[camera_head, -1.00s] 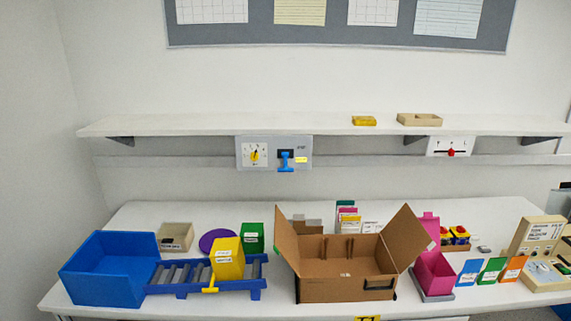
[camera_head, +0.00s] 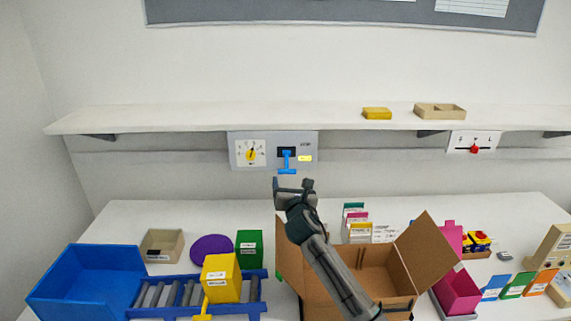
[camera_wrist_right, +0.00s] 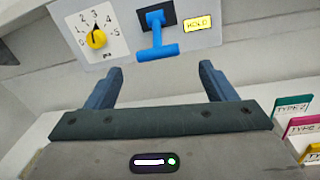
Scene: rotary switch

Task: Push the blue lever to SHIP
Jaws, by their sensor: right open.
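The blue lever (camera_head: 287,166) sits on a grey wall panel (camera_head: 236,163) under the shelf. Its T-shaped handle hangs down from a dark slot. In the right wrist view, the lever (camera_wrist_right: 157,50) is ahead of my fingers, and a yellow label beside it (camera_wrist_right: 198,24) reads HOLD. My right gripper (camera_head: 293,182) is just below the lever in the head view. In the right wrist view, the right gripper (camera_wrist_right: 162,80) has its fingers wide apart with nothing between them, and the lever shows in the gap beyond. My left gripper is not in view.
A yellow dial (camera_head: 251,155) is left of the lever on the same panel. The white shelf (camera_head: 220,118) juts out above. Below stand an open cardboard box (camera_head: 422,245), a blue bin (camera_head: 85,288) and a roller conveyor with a yellow box (camera_head: 221,278).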

